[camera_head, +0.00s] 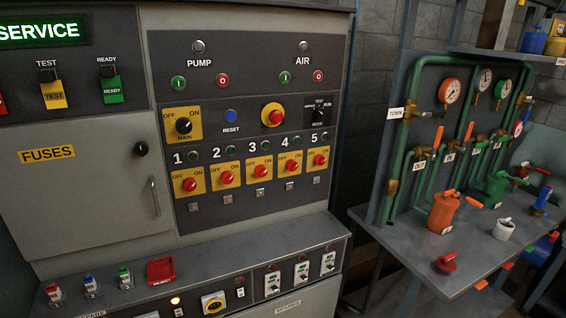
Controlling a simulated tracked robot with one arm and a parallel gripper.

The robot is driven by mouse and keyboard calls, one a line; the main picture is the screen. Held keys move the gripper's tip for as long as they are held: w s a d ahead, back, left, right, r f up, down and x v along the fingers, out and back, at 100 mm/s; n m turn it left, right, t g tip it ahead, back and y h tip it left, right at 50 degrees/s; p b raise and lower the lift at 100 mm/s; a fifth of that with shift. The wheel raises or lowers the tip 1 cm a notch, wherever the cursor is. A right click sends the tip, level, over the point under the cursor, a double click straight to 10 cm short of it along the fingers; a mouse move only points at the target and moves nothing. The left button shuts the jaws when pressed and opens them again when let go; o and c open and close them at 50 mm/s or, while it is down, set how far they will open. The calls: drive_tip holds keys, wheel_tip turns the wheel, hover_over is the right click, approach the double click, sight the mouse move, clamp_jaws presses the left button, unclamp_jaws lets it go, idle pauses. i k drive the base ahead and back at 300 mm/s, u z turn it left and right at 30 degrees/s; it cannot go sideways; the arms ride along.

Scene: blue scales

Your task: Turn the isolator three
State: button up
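Isolator three (260,170) is a red rotary knob on a yellow plate marked OFF and ON. It is the middle one of a row of red knobs on the grey panel, under the number 3 and a small green indicator. Its pointer is too small for me to tell which way it is turned. Isolator two (227,178) is at its left and isolator four (292,168) at its right. My gripper is not in view, and nothing covers the knob.
Above the row are a black MAIN switch (184,125), a blue reset button (231,116) and a red mushroom button (274,115). A grey ledge (200,262) juts out below the panel. A bench (480,250) with green pipes, gauges and valves stands at the right.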

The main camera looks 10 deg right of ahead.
sight(260, 171)
drive_tip(key=z, duration=0.25)
drive_tip(key=i, duration=1.4)
drive_tip(key=z, duration=0.3)
